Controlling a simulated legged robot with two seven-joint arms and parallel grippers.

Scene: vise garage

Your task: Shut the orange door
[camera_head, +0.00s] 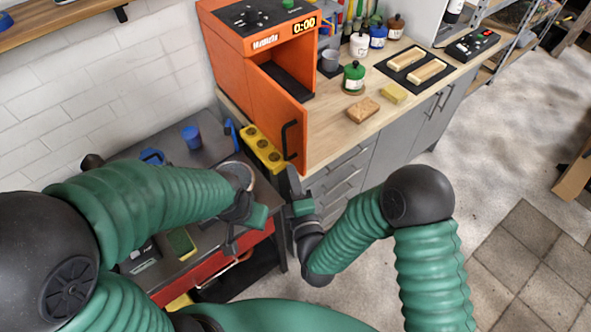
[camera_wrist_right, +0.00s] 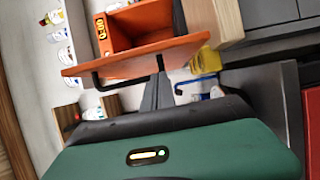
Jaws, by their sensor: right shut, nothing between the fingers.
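The orange door (camera_head: 274,112) stands swung open at the front of the orange box (camera_head: 245,35), with the box's dark inside visible beside it. A black bar handle (camera_head: 288,140) is on the door's outer face. My right gripper (camera_head: 293,178) is shut and empty, with its tips just below the door's lower edge in the head view.
A yellow block with holes (camera_head: 262,149) lies close to the door's lower left. A green canister (camera_head: 354,77), a brown sponge (camera_head: 362,111) and several bottles stand on the wooden counter (camera_head: 325,140).

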